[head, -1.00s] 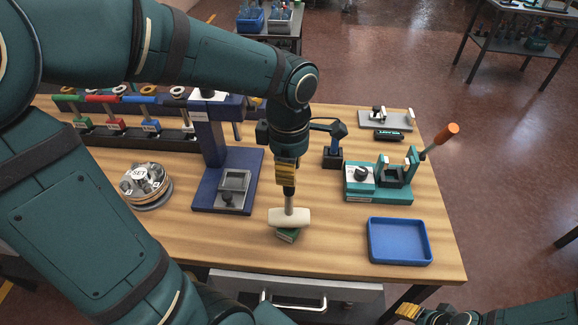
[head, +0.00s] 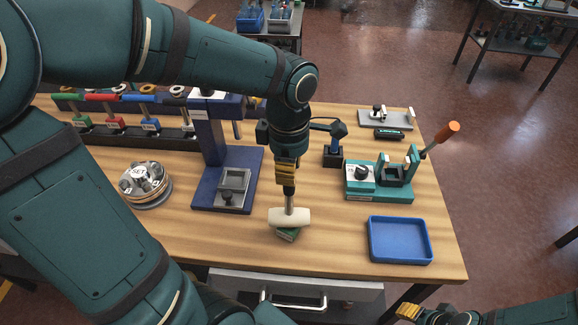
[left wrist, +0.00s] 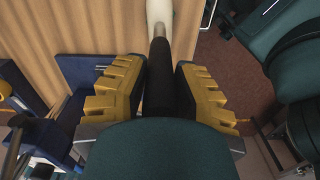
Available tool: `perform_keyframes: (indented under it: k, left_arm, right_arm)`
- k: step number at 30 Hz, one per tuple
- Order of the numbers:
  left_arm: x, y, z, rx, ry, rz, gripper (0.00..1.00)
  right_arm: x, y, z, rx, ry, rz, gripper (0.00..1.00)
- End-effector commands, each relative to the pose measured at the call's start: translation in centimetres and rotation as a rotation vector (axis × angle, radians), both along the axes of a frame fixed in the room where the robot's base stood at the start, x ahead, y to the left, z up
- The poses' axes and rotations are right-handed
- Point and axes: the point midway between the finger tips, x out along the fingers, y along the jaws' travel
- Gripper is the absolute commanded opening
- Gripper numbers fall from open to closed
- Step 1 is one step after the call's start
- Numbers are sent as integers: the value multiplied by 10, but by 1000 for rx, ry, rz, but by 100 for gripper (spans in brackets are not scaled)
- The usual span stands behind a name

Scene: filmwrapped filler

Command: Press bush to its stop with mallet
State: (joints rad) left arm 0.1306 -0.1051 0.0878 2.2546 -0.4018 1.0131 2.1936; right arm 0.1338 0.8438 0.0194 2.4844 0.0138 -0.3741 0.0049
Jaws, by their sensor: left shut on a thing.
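My left gripper (head: 287,172) is shut on the handle of a mallet (head: 289,217) with a pale head. The handle points down and the head lies crosswise over a small green block (head: 288,236) near the table's front edge. I cannot tell whether the head touches the block. In the left wrist view the yellow fingers (left wrist: 159,95) close on the dark handle (left wrist: 158,80), with the pale head (left wrist: 160,10) beyond. I cannot make out the bush; the mallet head hides part of the block's top. My right gripper (head: 409,312) shows only partly at the bottom edge.
A blue press (head: 208,140) stands left of the mallet, with a round dial-like stack (head: 146,185) further left. A teal fixture (head: 378,195) with an orange-handled lever (head: 440,140) and an empty blue tray (head: 399,241) are to the right. Bare wood lies between mallet and tray.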

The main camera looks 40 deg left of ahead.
Motion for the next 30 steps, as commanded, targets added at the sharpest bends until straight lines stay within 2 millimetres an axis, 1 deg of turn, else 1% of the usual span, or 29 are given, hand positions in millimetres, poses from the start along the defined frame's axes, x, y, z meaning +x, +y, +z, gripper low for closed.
perform_keyframes:
  k: [30]
  left_arm:
    - [-2, 0, -10, -1, 7, 0, 0]
  right_arm:
    - [0, 0, -7, 0, 0, 0, 47]
